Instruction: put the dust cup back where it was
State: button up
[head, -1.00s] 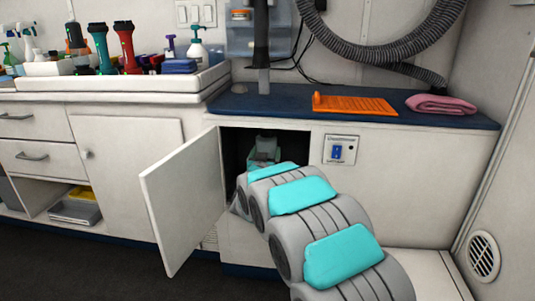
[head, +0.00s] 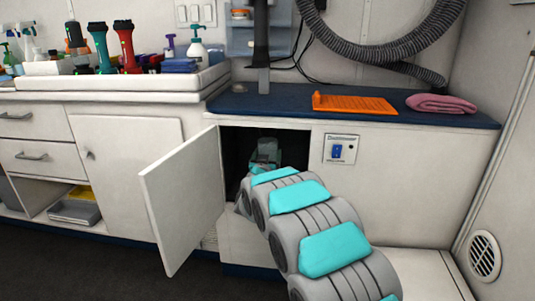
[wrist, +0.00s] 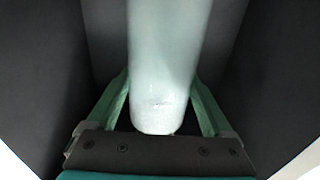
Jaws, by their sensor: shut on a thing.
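A pale, translucent, tube-shaped dust cup (wrist: 165,60) fills the middle of the wrist view, and its near end has a small mark on it. My gripper (wrist: 160,85) is shut on the dust cup, with a green finger along each side. In the head view my arm reaches through the open door of the low cabinet (head: 232,231), and the wrist end is inside the dark opening. The cup cannot be made out clearly there. The cup's far end and whatever it may touch cannot be made out in the wrist view.
The cabinet door (head: 182,200) stands open to the left of my arm. The blue counter (head: 285,104) above holds an orange tray (head: 354,103) and a folded pink towel (head: 441,104). Dark walls flank the cup closely.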

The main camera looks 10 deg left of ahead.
jog(key=shift+f, duration=0.1)
jog(key=o, duration=1.1)
jog(key=shift+r, duration=0.4)
jog(key=shift+s+r, duration=0.2)
jog(key=shift+s, duration=0.1)
jog(key=s, duration=1.1)
jog(key=shift+s+a, duration=0.2)
jog(key=shift+s, duration=0.05)
